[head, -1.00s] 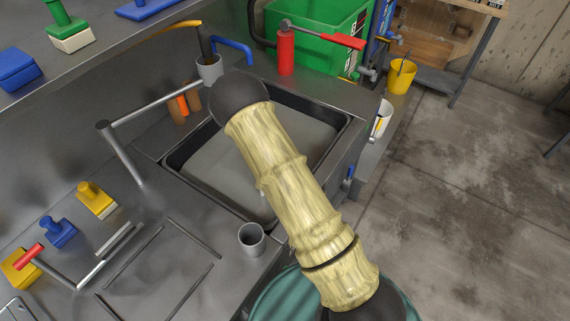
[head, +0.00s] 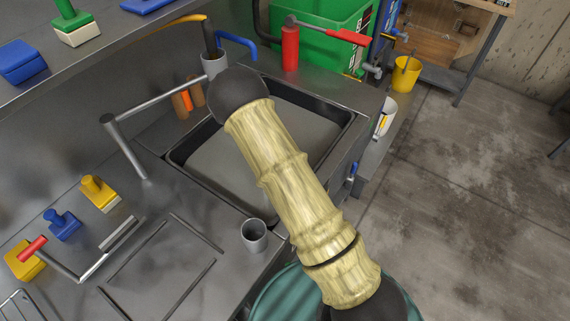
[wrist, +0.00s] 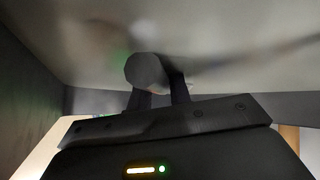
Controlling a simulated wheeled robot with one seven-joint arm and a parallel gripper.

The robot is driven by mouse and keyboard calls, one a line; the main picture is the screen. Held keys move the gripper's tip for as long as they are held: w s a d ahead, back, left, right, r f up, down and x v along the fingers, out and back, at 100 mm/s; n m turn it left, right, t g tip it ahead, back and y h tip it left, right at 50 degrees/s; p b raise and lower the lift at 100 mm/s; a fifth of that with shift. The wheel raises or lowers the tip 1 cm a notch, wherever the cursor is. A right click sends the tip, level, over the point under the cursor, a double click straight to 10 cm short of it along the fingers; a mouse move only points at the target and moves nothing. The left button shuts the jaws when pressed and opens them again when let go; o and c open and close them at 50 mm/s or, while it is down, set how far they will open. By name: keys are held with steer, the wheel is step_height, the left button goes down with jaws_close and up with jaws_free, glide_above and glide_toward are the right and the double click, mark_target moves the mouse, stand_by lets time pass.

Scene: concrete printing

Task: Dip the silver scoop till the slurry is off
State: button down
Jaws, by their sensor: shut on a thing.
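My gripper (wrist: 155,98) shows in the wrist view with its dark fingers shut on a grey round-ended bar, which I take to be the handle of the silver scoop (wrist: 147,72). The rest of the scoop is hidden, so I cannot see whether slurry is on it. In the head view my sleeved arm reaches over a black-rimmed basin (head: 188,178) of flat grey liquid (head: 222,160). My gripper and the scoop are hidden behind the arm there, so whether the scoop touches the liquid cannot be told.
A grey cup (head: 255,236) stands at the basin's near edge. A metal bar (head: 160,101) runs at the left. A tool-filled cup (head: 214,66) and red bottle (head: 290,48) stand behind.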

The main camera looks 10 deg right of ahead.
steer(key=shift+w+d, duration=0.65)
step_height(320, 180, up, 19)
steer(key=p, duration=1.2)
steer(key=shift+p, duration=0.35)
stand_by(1.7)
